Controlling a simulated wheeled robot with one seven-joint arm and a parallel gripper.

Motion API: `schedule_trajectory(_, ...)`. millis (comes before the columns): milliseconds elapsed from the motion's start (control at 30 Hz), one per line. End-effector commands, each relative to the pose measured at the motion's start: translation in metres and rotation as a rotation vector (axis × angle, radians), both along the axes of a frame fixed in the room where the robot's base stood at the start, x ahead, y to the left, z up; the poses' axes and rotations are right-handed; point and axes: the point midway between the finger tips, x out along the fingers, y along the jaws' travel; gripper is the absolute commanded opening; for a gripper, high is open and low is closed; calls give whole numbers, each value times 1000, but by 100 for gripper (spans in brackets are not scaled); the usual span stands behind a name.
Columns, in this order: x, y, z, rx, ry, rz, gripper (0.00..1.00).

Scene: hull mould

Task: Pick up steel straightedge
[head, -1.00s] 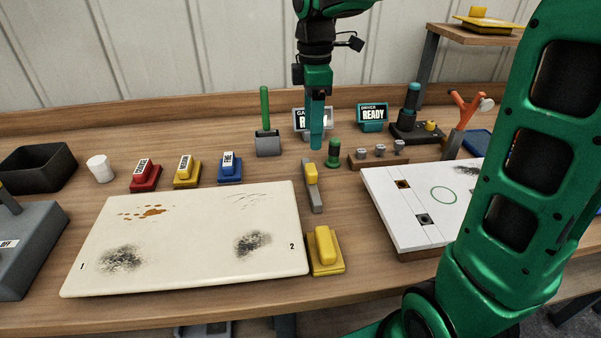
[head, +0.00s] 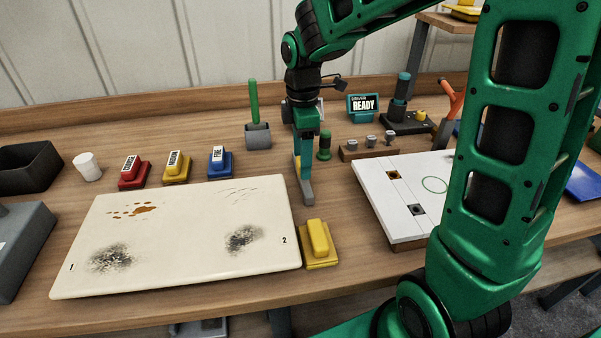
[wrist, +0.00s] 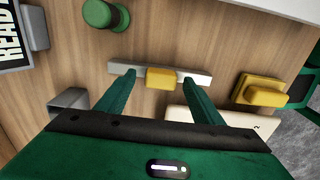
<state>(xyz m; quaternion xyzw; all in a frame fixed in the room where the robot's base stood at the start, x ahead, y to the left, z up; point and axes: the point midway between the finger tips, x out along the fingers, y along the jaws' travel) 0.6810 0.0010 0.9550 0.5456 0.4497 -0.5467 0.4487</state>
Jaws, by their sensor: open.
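The steel straightedge (head: 307,191) is a thin grey bar with a yellow grip block in its middle. It lies on the table between the cream panel (head: 150,278) and the white board, mostly hidden behind my gripper in the head view. In the wrist view the straightedge (wrist: 196,77) runs across the picture, with its yellow block (wrist: 161,78) between my fingers. My gripper (head: 306,200) points down over it. In the wrist view my gripper (wrist: 155,86) is open, its fingertips on either side of the block with gaps. I cannot tell how far above the bar they are.
A yellow block tool (head: 318,240) sits close to the right of the panel. A green knob (head: 324,146) stands just behind my gripper. The white board (head: 405,225) lies to the right. Red, yellow and blue blocks (head: 219,162) stand behind the panel.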

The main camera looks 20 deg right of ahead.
Motion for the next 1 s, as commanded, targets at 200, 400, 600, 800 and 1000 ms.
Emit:
schedule_trajectory(200, 0, 0, -2, 0, -1, 0, 61)
schedule_trajectory(400, 0, 0, -2, 0, -1, 0, 25)
schedule_trajectory(600, 0, 0, -2, 0, -1, -1, 19)
schedule_trajectory(800, 0, 0, 0, 0, -2, -1, 19)
schedule_trajectory(1000, 1, 0, 15, 0, -4, -1, 19)
